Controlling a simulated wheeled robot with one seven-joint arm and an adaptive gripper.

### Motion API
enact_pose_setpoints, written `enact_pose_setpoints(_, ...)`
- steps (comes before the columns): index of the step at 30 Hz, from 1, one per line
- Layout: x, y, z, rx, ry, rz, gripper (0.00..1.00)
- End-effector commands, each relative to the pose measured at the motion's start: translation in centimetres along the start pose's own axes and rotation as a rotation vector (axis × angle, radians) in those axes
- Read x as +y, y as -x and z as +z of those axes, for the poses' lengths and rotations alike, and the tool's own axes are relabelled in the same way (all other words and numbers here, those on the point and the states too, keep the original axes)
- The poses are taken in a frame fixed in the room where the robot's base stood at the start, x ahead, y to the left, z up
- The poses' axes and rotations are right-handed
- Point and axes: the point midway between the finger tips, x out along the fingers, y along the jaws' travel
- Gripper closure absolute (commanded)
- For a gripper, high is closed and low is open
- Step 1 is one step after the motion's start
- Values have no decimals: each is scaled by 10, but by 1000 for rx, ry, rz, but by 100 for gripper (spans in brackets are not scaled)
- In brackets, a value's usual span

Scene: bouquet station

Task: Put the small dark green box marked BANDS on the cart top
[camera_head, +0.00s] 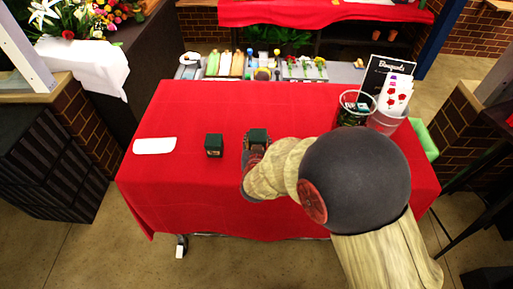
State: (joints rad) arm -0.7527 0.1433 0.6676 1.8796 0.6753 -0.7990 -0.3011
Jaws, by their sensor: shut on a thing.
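The cart top (185,103) is covered with a red cloth, and a caster shows below its front left. One small dark green box (214,145) stands on the cloth left of centre. A second small dark green box (257,134) is at my gripper (255,147), to the right of the first. My gripper is shut on this second box, and my arm hides part of the fingers. Any lettering on either box is too small to read. I cannot tell whether the held box touches the cloth or is above it.
A white card (154,146) lies at the left of the cloth. A clear bin with dark contents (351,117), a cup of red-patterned things (386,122) and a black Bouquets sign (377,76) stand at the right. Trays of supplies (230,64) line the back. The front left cloth is clear.

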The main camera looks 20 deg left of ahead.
Motion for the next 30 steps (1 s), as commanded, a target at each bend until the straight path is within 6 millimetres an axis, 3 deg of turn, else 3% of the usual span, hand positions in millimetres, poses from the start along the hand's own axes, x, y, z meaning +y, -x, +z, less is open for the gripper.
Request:
enact_pose_setpoints(7,-5,-14,8,1,0,0,82)
enact_pose_setpoints(14,-5,-26,36,0,1,0,82)
enact_pose_setpoints(25,-5,-27,39,1,0,0,82)
enact_pose_setpoints(26,-5,-27,39,1,0,0,53)
enact_pose_setpoints(30,-5,-26,38,1,0,0,45)
